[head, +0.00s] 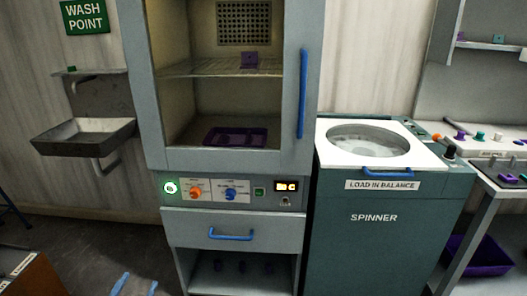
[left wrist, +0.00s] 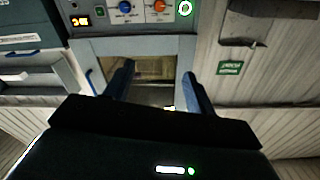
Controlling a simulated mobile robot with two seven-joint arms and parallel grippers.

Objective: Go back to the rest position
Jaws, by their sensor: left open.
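My left gripper (head: 136,285) shows at the bottom left of the head view, as two blue fingertips over the floor. They stand apart with nothing between them. In the left wrist view the same two blue fingers of my left gripper (left wrist: 159,86) are spread and empty, in front of the cabinet, which appears upside down there. The fingers appear clear of the cabinet. My right gripper is in neither view.
The grey cabinet (head: 235,221) holds a purple tray (head: 236,136) and a purple piece (head: 250,60) on its wire shelf. The spinner (head: 375,245) stands to its right, a sink (head: 84,136) to its left. A brown box (head: 30,280) is at lower left. Floor before the sink looks clear.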

